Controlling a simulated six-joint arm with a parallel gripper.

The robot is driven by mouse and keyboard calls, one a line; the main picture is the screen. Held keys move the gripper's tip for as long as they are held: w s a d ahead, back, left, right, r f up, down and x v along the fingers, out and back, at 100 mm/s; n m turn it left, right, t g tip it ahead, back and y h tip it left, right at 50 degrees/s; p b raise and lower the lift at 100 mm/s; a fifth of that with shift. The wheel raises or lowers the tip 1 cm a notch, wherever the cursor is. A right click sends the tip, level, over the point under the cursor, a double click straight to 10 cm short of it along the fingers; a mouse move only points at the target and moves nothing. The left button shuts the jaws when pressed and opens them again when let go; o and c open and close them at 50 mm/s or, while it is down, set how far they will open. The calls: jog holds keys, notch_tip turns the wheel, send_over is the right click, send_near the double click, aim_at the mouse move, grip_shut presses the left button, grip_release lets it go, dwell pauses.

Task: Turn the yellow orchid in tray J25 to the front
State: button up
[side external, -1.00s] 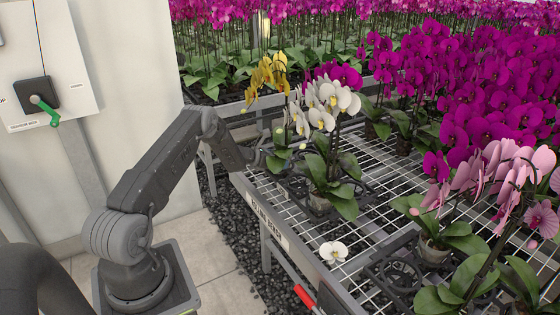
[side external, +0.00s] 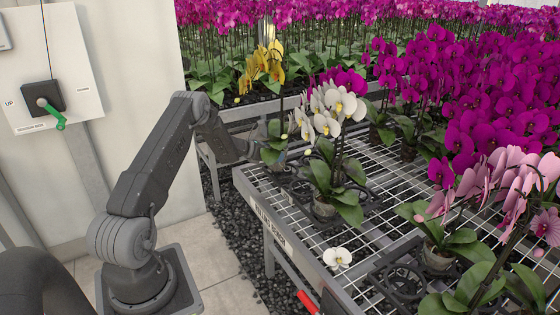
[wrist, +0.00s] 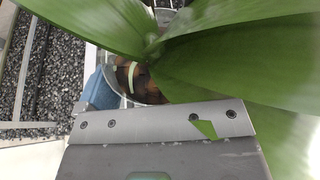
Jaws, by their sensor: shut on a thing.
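The yellow orchid (side external: 265,66) is at the back left corner of the mesh bench in the side view, its flowers hanging on an arched stem. My gripper (side external: 268,150) is shut on its pot from the left, below the green leaves, and appears to hold it raised. In the wrist view the clear pot (wrist: 136,88) with brown bark and a pale band shows under big leaves (wrist: 230,60). A blue finger pad (wrist: 100,92) lies against its left side; the other finger is hidden by leaves. No J25 label is readable.
A white orchid (side external: 322,188) stands close to the right, its flowers near the yellow plant. Pink orchids (side external: 440,230) and dense magenta ones (side external: 440,90) fill the right. A fallen white flower (side external: 337,257) lies on the mesh. Dark gravel (side external: 228,235) lies left of the bench.

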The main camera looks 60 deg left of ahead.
jog(key=s+a+r, duration=0.3)
jog(key=s+r, duration=0.2)
jog(key=s, duration=0.2)
jog(key=w, duration=0.1)
jog(key=w+n+y, duration=0.1)
jog(key=w, duration=0.1)
jog(key=w+d+f+y, duration=0.1)
jog(key=w, duration=0.1)
jog(key=shift+w+d+n, duration=0.1)
jog(key=shift+w+n, duration=0.15)
jog(key=shift+n, duration=0.15)
jog(key=w+d+f+n+y, duration=0.1)
jog(key=w, duration=0.1)
jog(key=w+d+f+n+y, duration=0.1)
jog(key=w+d+f, duration=0.1)
jog(key=shift+w+d+f+y, duration=0.3)
jog(key=shift+d+f+y, duration=0.1)
jog(key=shift+f, duration=2.15)
